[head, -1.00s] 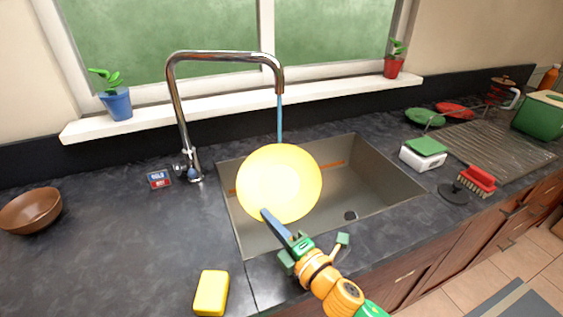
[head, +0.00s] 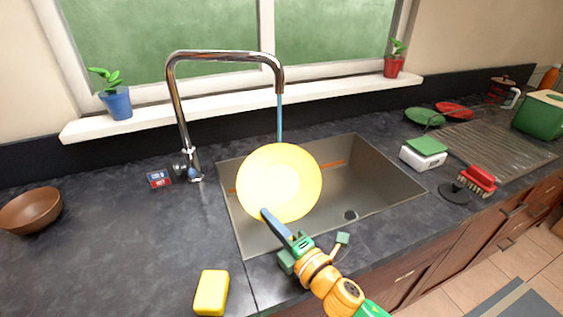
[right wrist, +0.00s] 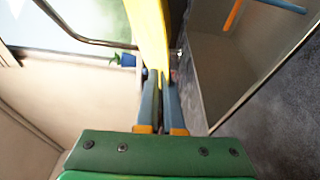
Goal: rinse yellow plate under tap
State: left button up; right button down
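The yellow plate (head: 280,182) is held up over the sink (head: 375,185), tilted with its broad face toward the head camera. My right gripper (head: 266,214) is shut on the plate's lower edge. In the right wrist view, both fingers (right wrist: 162,82) pinch the yellow plate (right wrist: 150,35), seen nearly edge-on. The chrome tap (head: 180,100) arches over the sink. A thin blue stream of water (head: 280,118) runs from its spout down to the plate's top edge; where it lands is hidden behind the plate. My left gripper is not in view.
A yellow sponge (head: 211,292) lies on the counter in front, left of my right arm. A brown bowl (head: 31,210) stands at the far left. Right of the sink are a white box with green top (head: 423,152), a red brush (head: 478,180) and a drying rack (head: 495,148).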

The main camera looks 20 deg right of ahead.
jog(key=s+a+r+p, duration=0.2)
jog(key=s+r+p, duration=0.2)
jog(key=shift+s+a, duration=0.15)
jog(key=shift+a, duration=0.2)
